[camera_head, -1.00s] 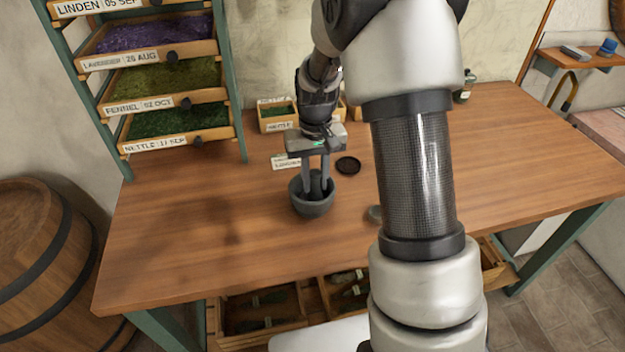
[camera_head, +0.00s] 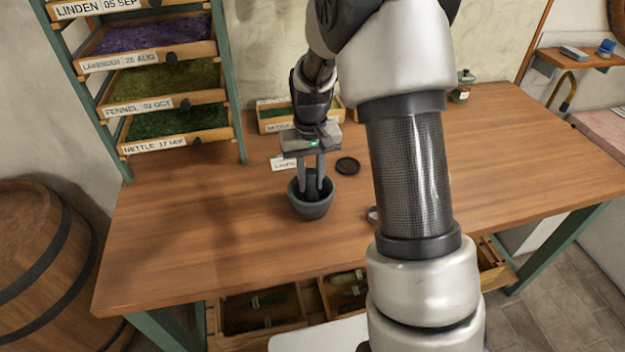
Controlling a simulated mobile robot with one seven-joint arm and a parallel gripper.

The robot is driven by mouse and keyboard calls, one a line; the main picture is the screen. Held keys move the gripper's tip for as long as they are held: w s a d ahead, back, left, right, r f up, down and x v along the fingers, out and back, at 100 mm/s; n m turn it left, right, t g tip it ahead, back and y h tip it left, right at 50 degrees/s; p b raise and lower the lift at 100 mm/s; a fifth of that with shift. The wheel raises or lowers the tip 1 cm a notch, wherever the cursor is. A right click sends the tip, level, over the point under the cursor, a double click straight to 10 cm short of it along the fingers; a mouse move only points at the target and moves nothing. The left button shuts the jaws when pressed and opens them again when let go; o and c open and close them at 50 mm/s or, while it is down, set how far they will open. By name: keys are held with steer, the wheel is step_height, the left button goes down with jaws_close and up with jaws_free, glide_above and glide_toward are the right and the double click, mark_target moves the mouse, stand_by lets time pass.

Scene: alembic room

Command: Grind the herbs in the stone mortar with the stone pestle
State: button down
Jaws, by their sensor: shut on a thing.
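The dark grey stone mortar (camera_head: 311,208) stands upright on the wooden table, left of my arm. My gripper (camera_head: 312,188) points down with its fingertips at the mortar's mouth. It is shut on the dark stone pestle (camera_head: 312,178), which stands roughly upright between the fingers, its lower end inside the mortar. The herbs inside the mortar cannot be made out from here.
A dark round disc (camera_head: 347,166) lies right of the mortar, and a white label card (camera_head: 284,164) behind it. A small wooden tray (camera_head: 272,122) stands at the back. A drying rack (camera_head: 175,138) is at left, a jar (camera_head: 462,88) at back right. The table's left front is clear.

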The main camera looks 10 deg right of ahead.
steer(key=shift+s+a, duration=0.35)
steer(key=shift+s, duration=0.4)
steer(key=shift+r, duration=0.1)
step_height(320, 180, up, 8)
steer(key=p, duration=0.6)
steer(key=shift+r, duration=0.25)
steer(key=shift+w, duration=0.1)
